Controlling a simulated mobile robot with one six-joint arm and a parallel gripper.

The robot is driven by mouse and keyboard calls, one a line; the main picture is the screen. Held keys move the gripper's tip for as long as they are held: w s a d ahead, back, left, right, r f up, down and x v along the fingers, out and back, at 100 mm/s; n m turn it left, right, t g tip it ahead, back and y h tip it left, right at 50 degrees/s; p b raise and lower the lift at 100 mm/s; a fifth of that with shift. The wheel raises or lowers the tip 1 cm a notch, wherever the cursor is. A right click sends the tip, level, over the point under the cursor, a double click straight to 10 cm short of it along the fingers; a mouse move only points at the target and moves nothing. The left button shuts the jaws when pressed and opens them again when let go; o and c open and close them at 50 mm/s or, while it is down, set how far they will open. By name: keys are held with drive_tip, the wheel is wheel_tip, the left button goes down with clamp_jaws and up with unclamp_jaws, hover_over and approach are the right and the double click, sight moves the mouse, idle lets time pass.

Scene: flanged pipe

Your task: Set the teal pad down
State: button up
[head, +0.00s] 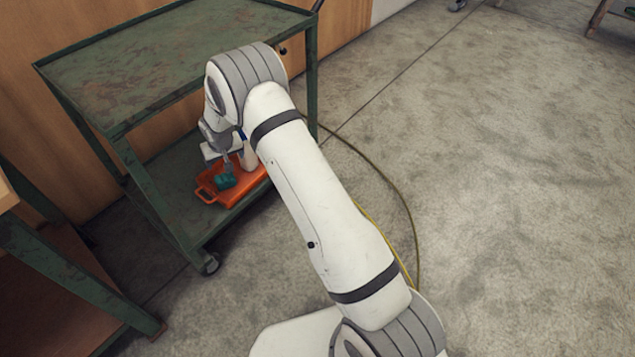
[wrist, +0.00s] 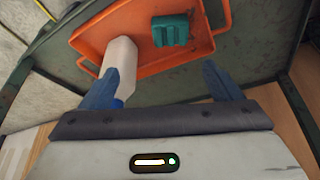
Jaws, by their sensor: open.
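The teal pad (wrist: 170,30) lies in the orange tray (wrist: 151,70) in the wrist view, a small ribbed block. It also shows in the head view (head: 226,179), inside the orange tray (head: 206,193) on the cart's lower shelf. My gripper (wrist: 165,82) is open, its blue fingers wide apart with nothing between their tips. The pad lies beyond the fingertips, apart from them. In the head view my arm and wrist hide part of the tray.
A white bottle-like object (wrist: 120,58) with a blue end lies in the tray beside the left finger. The green cart (head: 165,60) has a top shelf above the tray and corner posts around it. Open concrete floor (head: 510,180) is to the right.

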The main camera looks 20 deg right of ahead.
drive_tip(key=s+d+r+m+g, duration=0.1)
drive_tip(key=s+d+r, duration=0.5)
drive_tip(key=s+r, duration=0.3)
drive_tip(key=s+d+r, duration=0.7)
drive_tip(key=r, duration=0.4)
drive_tip(key=s+d+r, duration=0.2)
drive_tip(key=s, duration=0.6)
drive_tip(key=s+d+r+g, duration=0.1)
drive_tip(key=s+d+r, duration=0.1)
drive_tip(key=s, duration=0.6)
drive_tip(key=s+d+r+m+g, duration=0.1)
drive_tip(key=s+d+r, duration=0.1)
drive_tip(key=s, duration=0.6)
drive_tip(key=shift+s+d+h, duration=0.4)
drive_tip(key=shift+d, duration=0.2)
